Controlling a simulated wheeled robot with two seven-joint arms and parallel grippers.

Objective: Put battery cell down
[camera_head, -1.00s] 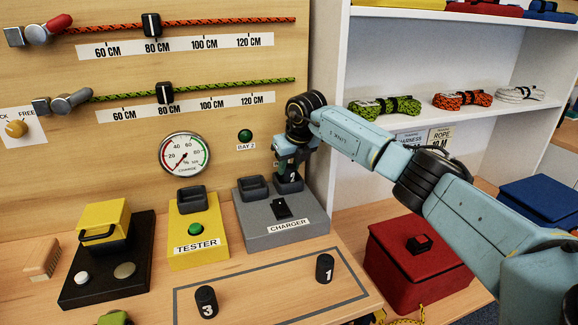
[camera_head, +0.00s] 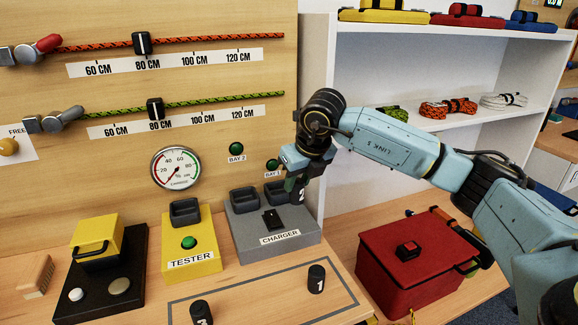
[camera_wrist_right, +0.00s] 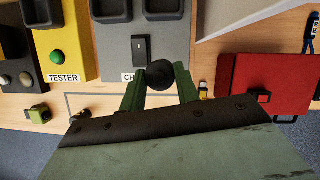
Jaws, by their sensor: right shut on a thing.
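My right gripper (camera_head: 296,178) is shut on a black battery cell (camera_head: 301,192) marked 2 and holds it upright at the right side of the charger (camera_head: 240,226). In the right wrist view the dark round cell top (camera_wrist_right: 160,76) sits between the green fingers, in front of the charger's right bay (camera_wrist_right: 163,10). The right bay (camera_head: 273,190) is partly hidden by the gripper in the head view; the left bay (camera_head: 244,198) looks empty. Cells marked 1 (camera_head: 317,279) and 3 (camera_head: 201,312) stand on the table at the outlined area. My left gripper is not in view.
A yellow tester (camera_head: 192,262) with an empty-looking socket stands left of the charger. A red box (camera_head: 415,265) sits to the right. White shelves (camera_head: 400,160) with rope coils rise behind my right arm. The outlined area between cells 1 and 3 is clear.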

